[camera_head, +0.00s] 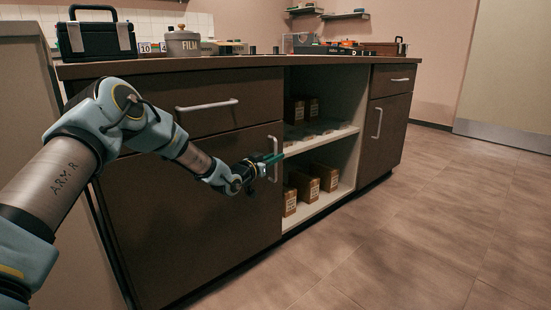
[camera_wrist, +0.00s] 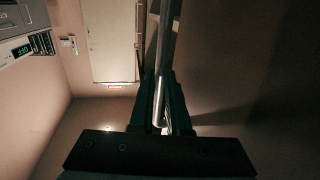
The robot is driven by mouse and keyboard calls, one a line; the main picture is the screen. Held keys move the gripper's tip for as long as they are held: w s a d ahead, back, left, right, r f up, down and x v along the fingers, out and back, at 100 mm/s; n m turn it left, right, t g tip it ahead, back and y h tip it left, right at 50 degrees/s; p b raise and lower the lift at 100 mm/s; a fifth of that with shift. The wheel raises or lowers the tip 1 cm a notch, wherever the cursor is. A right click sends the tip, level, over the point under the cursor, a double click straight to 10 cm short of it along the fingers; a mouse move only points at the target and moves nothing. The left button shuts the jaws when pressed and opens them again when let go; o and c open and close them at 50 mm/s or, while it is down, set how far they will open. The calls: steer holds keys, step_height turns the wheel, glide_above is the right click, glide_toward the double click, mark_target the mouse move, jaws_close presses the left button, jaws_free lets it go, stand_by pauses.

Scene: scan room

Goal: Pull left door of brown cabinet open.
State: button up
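The brown cabinet has a left door (camera_head: 190,225) below a drawer, and the door looks closed, its right edge in line with the open shelf bay. A vertical silver handle (camera_head: 275,172) is near the door's upper right edge. My gripper (camera_head: 273,159) is at the handle, its green fingers on either side of the bar. In the wrist view the bar of the handle (camera_wrist: 160,100) runs between my fingers (camera_wrist: 163,98), with little gap showing, and they look shut on it. My arm hides the door's upper left part.
An open shelf bay (camera_head: 318,208) with several brown boxes is right of the door. A right door (camera_head: 385,135) with its own handle is beyond it. The countertop (camera_head: 235,63) holds a black toolbox (camera_head: 97,38) and a FILM canister (camera_head: 183,42). The floor (camera_head: 400,235) in front is clear.

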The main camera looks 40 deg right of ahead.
jaws_close()
stand_by(0.9)
